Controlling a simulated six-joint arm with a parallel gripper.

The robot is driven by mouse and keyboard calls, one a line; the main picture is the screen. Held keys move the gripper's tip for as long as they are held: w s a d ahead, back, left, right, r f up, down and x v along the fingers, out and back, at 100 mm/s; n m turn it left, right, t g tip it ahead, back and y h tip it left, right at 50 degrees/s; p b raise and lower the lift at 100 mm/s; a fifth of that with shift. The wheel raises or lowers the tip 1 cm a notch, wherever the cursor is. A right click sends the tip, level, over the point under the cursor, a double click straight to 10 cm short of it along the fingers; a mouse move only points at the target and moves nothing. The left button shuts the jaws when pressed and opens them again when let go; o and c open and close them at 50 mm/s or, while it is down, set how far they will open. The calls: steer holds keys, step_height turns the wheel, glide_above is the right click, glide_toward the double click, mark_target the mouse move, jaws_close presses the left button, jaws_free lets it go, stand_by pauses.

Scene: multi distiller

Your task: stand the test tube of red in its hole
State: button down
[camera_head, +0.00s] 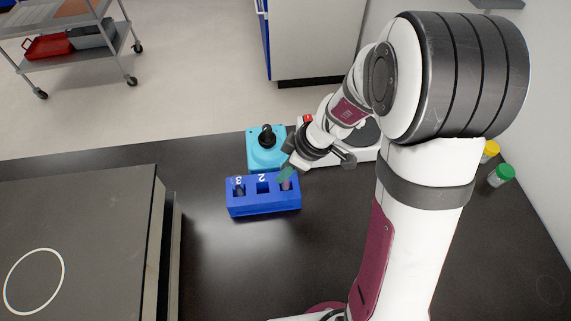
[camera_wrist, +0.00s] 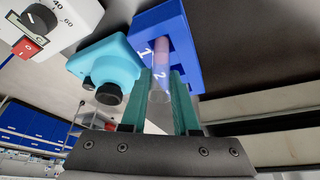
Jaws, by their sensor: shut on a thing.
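The test tube of red (camera_wrist: 164,52) shows in the wrist view as a clear tube with pinkish-red contents. My gripper (camera_wrist: 160,98) is shut on its clear end, between two green fingers. The red end points towards the blue rack (camera_wrist: 182,28) and overlaps it near the labels 1 and 2. In the head view the gripper (camera_head: 287,174) is above the right end of the blue rack (camera_head: 262,209), with the tube (camera_head: 286,185) below the fingertips at the rack's right place. I cannot tell how deep it sits. The hole at label 2 looks empty.
Another tube (camera_head: 239,188) stands at label 3. A turquoise device (camera_head: 262,158) with a black top stands behind the rack. A white device (camera_head: 352,152) is behind my gripper. A dark grey box (camera_head: 80,225) is on the left. Yellow-capped (camera_head: 490,150) and green-capped (camera_head: 502,175) containers stand right.

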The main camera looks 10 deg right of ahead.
steer(key=shift+f, duration=1.55)
steer(key=c, duration=0.6)
jaws_free()
step_height(320, 180, up, 7)
steer(key=shift+r, duration=0.1)
